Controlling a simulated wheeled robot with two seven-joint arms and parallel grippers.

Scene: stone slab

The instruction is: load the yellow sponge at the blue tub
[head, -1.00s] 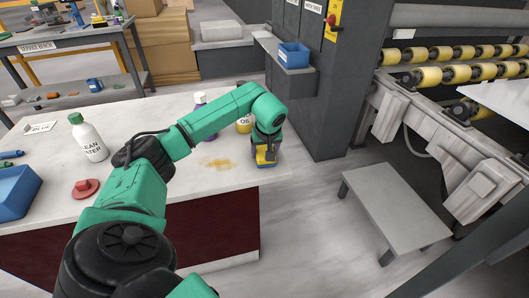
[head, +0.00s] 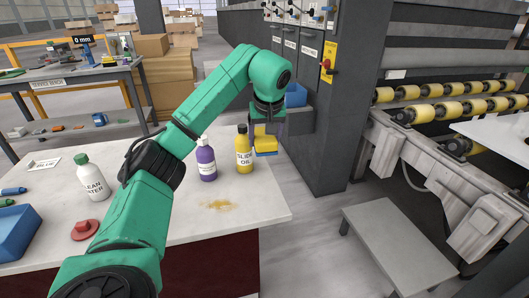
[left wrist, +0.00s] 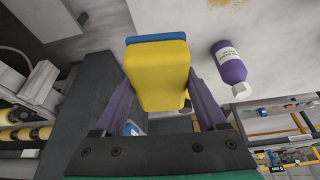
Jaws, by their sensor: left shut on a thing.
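The yellow sponge (head: 265,143), with a blue layer on one face, hangs in my left gripper (head: 266,130). The left wrist view shows the sponge (left wrist: 157,75) between the two fingers, and the gripper is shut on it. It is held above the far right part of the stone slab, near the yellow bottle. A blue tub (head: 297,95) stands on a grey ledge against the cabinet, behind and right of the gripper; my arm hides part of it. Another blue container (head: 14,235) is at the slab's left edge. My right gripper is out of view.
A yellow bottle (head: 243,150), a purple bottle (head: 207,160) and a white bottle (head: 90,178) stand on the slab (head: 190,228). A brownish stain (head: 218,205) marks it. The grey cabinet (head: 340,120) rises just right of the gripper. A low grey platform (head: 400,248) stands right.

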